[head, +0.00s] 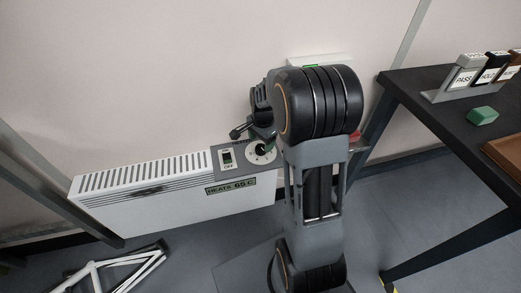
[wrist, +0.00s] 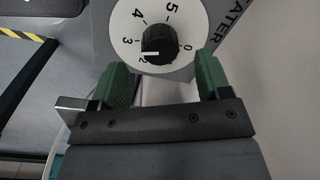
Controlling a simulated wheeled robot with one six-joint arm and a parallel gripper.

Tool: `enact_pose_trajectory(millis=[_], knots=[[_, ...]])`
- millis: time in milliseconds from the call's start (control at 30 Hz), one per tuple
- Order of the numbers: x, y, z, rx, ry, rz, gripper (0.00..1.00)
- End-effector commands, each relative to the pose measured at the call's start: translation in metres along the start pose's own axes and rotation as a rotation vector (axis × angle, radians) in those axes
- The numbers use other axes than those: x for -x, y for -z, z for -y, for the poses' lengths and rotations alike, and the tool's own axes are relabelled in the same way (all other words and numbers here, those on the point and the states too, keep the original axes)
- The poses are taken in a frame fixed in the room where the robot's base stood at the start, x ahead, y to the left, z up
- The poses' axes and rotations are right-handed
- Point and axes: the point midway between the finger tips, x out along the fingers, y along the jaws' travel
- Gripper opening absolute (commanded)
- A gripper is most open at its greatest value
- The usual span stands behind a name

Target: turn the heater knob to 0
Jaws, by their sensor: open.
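The white heater (head: 150,195) stands low against the wall, with a grey control panel at its right end. Its black knob (wrist: 160,44) sits on a white numbered dial (wrist: 122,22), which also shows in the head view (head: 262,154). The knob's white mark points left, close to the 2; the 0 is on the dial's right side. My gripper (wrist: 164,72) is open, its green-padded fingers apart below the knob in the wrist view. Nothing is between them, and I see no contact with the knob. My arm hides much of the gripper in the head view.
A switch (head: 227,156) marked OFF is left of the dial. A dark table (head: 430,95) with labelled blocks and a green block (head: 482,116) stands at right. A white frame (head: 125,267) lies on the floor at lower left.

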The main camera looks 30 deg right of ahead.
Motion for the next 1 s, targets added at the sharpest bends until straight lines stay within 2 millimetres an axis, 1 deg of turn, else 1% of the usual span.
enact_pose_trajectory(millis=[33,100,300,700,1000], knots=[[-0.010,0.000,0.000,0.000,-0.001,0.001,0.71],[-0.018,0.000,0.000,0.000,-0.001,0.001,0.71],[-0.032,0.000,0.000,0.000,0.001,0.000,0.71],[-0.035,0.000,0.000,0.000,0.000,0.000,0.70],[-0.034,0.000,0.000,0.000,0.001,-0.001,0.41]])
